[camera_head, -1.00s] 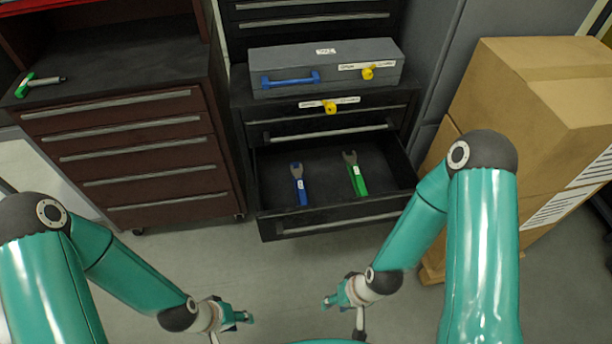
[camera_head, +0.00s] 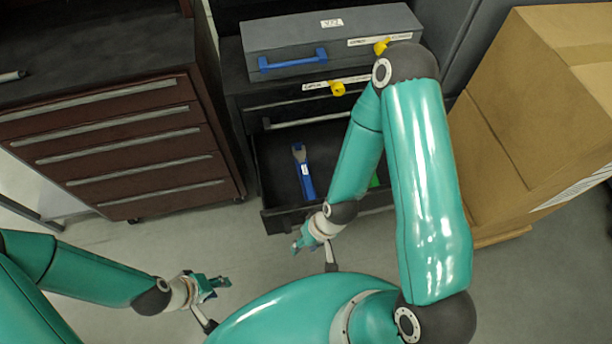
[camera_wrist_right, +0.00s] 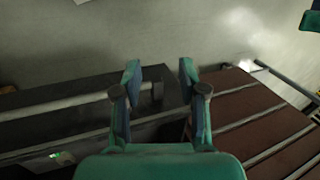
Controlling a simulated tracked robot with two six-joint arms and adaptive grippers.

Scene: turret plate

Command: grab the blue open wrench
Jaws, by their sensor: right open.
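The blue open wrench (camera_head: 303,172) lies in the open black drawer (camera_head: 275,219), its grey jaw end toward the back and a white label on its handle. My right gripper (camera_head: 297,245) is in front of the drawer's front edge, apart from the wrench. In the right wrist view its two fingers (camera_wrist_right: 160,78) are spread with nothing between them. I cannot make out the blue wrench in that view. My left gripper (camera_head: 220,288) is over the floor, lower left, away from the drawer; its finger gap is unclear.
A green wrench (camera_head: 374,181) in the drawer is mostly hidden behind my right arm. A grey toolbox (camera_head: 290,42) with a blue handle stands on the cabinet above. A brown drawer cabinet (camera_head: 120,150) is at left, cardboard boxes (camera_head: 520,110) at right. Floor in front is clear.

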